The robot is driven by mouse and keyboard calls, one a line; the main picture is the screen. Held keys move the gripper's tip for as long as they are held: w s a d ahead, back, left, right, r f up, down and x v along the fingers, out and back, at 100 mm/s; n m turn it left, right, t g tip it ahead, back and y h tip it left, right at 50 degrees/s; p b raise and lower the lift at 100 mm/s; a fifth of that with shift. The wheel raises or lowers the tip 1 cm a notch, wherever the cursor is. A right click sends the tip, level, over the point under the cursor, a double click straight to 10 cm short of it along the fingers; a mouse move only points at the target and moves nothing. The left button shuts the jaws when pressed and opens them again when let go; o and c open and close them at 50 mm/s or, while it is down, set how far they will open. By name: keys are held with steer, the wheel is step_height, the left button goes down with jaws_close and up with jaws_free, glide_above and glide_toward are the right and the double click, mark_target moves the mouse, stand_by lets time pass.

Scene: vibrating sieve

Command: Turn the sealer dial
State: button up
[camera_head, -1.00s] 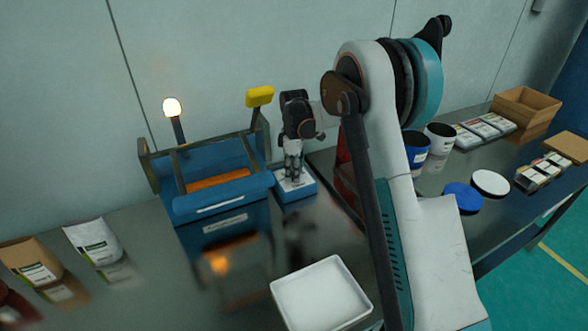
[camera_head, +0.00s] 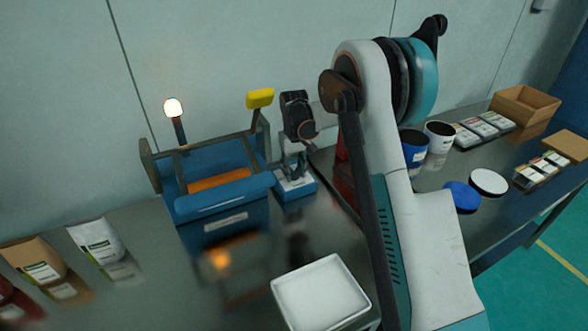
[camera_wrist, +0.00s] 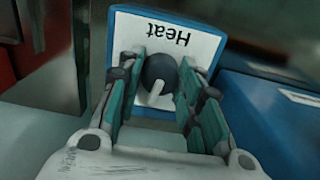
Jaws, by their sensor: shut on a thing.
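The sealer dial (camera_wrist: 160,71) is a dark round knob with a white pointer on a white panel marked "Heat" (camera_wrist: 192,39), edged in blue. In the head view the small blue dial box (camera_head: 298,190) stands right of the blue sealer (camera_head: 215,183). My gripper (camera_wrist: 160,92) is over the panel, its two fingers on either side of the knob and shut on it. In the head view my gripper (camera_head: 294,176) points down at the box and hides the knob. The white pointer slants toward the lower left in the wrist view.
A lit lamp (camera_head: 173,107) stands behind the sealer, and a yellow-topped lever (camera_head: 260,97) rises at its right. A white tray (camera_head: 320,294) lies in front. Pouches (camera_head: 97,241) stand at left. Cups and lids are right of my arm.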

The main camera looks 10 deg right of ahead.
mark_target(294, 170)
steer(key=m, duration=1.3)
steer(key=shift+m+p, duration=0.4)
stand_by(0.3)
steer(key=o, duration=1.1)
step_height(294, 170, up, 12)
steer(key=shift+r, duration=0.1)
